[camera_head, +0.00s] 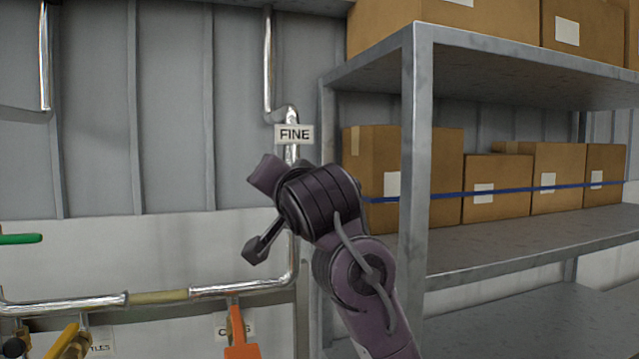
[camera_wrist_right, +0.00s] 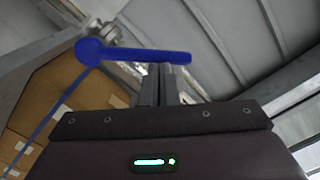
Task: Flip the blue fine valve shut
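The blue fine valve shows in the right wrist view as a blue lever (camera_wrist_right: 140,54) with a round hub at its left end, on a metal pipe fitting (camera_wrist_right: 104,31). The lever lies across the picture, just beyond my right gripper's fingertips (camera_wrist_right: 160,68). The fingers are close together with nothing seen between them. I cannot tell whether they touch the lever. In the head view the FINE label (camera_head: 294,134) hangs on a shiny vertical pipe (camera_head: 292,262). My right arm covers the pipe below it and hides the blue valve. My left gripper is not in view.
A metal shelf (camera_head: 416,190) with cardboard boxes (camera_head: 497,187) stands close on the right. At lower left are an orange handle (camera_head: 240,338), a yellow handle (camera_head: 66,340), a green handle (camera_head: 18,239) and a horizontal pipe (camera_head: 65,305). The wall behind is ribbed metal.

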